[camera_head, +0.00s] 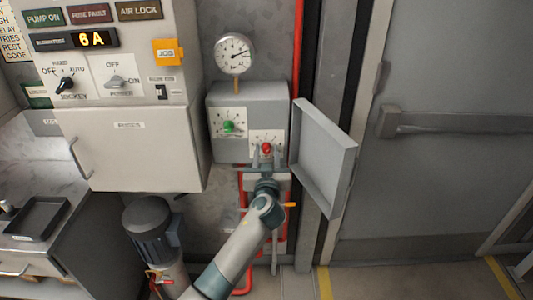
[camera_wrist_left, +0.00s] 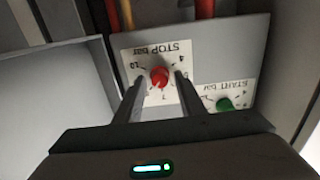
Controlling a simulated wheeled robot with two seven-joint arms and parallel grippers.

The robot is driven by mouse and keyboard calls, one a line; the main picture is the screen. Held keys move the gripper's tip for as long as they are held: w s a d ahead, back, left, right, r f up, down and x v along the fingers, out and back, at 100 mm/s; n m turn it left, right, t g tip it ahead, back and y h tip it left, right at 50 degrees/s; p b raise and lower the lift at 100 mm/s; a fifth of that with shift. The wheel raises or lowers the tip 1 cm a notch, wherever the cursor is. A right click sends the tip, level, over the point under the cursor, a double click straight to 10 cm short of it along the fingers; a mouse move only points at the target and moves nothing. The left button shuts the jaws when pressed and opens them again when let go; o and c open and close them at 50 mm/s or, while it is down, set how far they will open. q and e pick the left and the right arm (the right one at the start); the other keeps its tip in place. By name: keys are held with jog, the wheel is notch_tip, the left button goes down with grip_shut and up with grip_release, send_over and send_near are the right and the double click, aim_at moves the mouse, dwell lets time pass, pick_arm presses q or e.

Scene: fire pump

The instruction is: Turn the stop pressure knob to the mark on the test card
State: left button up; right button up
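The red stop pressure knob (camera_head: 266,148) sits on a white dial plate at the lower right of the grey switch box (camera_head: 248,98). In the left wrist view the red knob (camera_wrist_left: 160,77) shows below upside-down STOP bar lettering. My left gripper (camera_head: 265,158) is in front of it. The fingers (camera_wrist_left: 160,84) are open, one on each side of the knob, with a visible gap on both sides. The knob's exact setting is too small to read. I cannot make out a test card. My right gripper is in neither view.
The green start knob (camera_head: 228,127) is close beside, also in the wrist view (camera_wrist_left: 225,104). The box's open door (camera_head: 324,160) stands out on the right. A pressure gauge (camera_head: 234,54) is above. A control cabinet (camera_head: 130,150) and motor (camera_head: 150,222) are left.

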pick_arm(q)
jog(key=c, duration=0.7)
